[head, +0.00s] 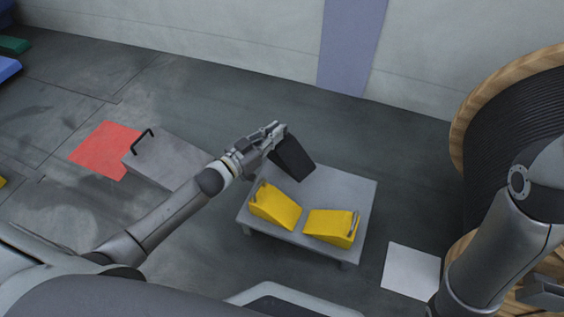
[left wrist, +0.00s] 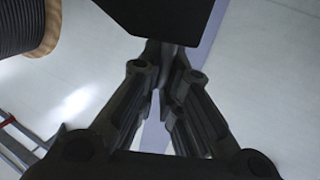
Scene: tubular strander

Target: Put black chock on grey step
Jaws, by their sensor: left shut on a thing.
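My left gripper (head: 272,135) is shut on the black chock (head: 293,158). It holds the chock, tilted, over the back edge of a low grey table. In the left wrist view the fingers (left wrist: 165,52) meet at the dark chock (left wrist: 165,18), which fills the top middle. A grey step-like block (head: 168,160) with a black handle stands on the floor to the left, partly behind my left arm. I cannot tell from the pictures alone whether this block or the table is the grey step. My right arm shows at the right, but its gripper does not show clearly.
Two yellow chocks (head: 275,207) (head: 331,226) lie on the low grey table (head: 345,186). A red floor patch (head: 105,148) is beside the block, and a white patch (head: 411,271) right of the table. A large cable reel (head: 515,140) stands at the right.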

